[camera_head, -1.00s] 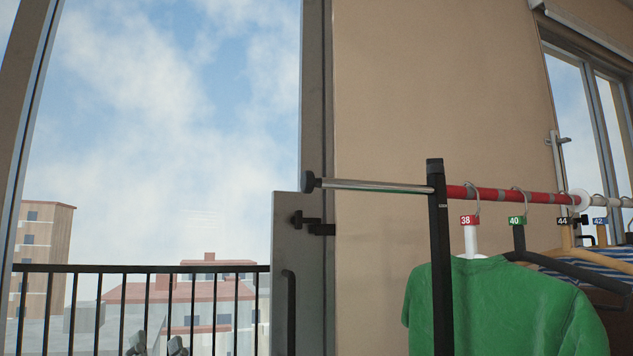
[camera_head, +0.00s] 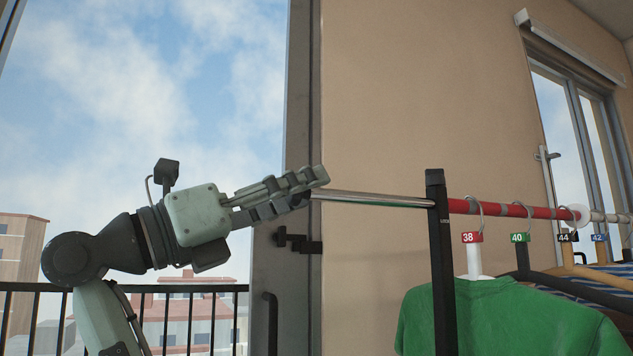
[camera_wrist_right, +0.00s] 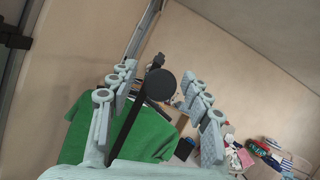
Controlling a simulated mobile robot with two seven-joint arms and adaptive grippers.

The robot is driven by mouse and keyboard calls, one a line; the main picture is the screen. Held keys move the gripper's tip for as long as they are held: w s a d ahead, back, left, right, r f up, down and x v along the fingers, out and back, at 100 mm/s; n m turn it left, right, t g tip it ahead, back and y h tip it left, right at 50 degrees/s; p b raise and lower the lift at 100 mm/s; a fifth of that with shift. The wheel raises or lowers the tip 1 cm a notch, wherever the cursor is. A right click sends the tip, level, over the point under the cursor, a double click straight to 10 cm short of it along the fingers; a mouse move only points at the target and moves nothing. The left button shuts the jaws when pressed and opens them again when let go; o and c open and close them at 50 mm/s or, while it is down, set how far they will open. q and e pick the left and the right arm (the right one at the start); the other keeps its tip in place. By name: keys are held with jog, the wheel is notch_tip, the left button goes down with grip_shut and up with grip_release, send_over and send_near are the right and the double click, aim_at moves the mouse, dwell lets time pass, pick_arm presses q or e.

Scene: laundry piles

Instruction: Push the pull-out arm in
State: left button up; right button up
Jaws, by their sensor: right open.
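The pull-out arm (camera_head: 375,199) is a chrome rod sticking out to the left from the top of the rack's black post (camera_head: 441,265). Its far end is hidden behind my right gripper (camera_head: 312,186) in the head view. In the right wrist view the rod's round black end cap (camera_wrist_right: 160,84) faces the camera, between the two open fingers of my right gripper (camera_wrist_right: 170,95). The gripper is open and lies in line with the rod, at its outer end. I cannot tell whether it touches the cap. My left gripper is not in view.
A green shirt (camera_head: 480,315) and other clothes hang from the red-banded rail (camera_head: 510,209), with numbered size tags. A glass door with a dark handle (camera_head: 297,242) and a railing (camera_head: 195,288) stand behind my arm.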

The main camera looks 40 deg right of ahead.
aim_at(317, 189)
jog(key=shift+x, duration=1.15)
jog(key=shift+d+r, duration=0.2)
jog(key=shift+d, duration=0.25)
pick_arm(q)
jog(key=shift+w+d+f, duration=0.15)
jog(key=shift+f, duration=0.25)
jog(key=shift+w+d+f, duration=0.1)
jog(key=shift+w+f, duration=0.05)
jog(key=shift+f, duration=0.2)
pick_arm(e)
jog(key=shift+c, duration=0.4)
jog(key=c, duration=0.7)
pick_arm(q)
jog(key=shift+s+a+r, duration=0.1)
pick_arm(e)
grip_shut()
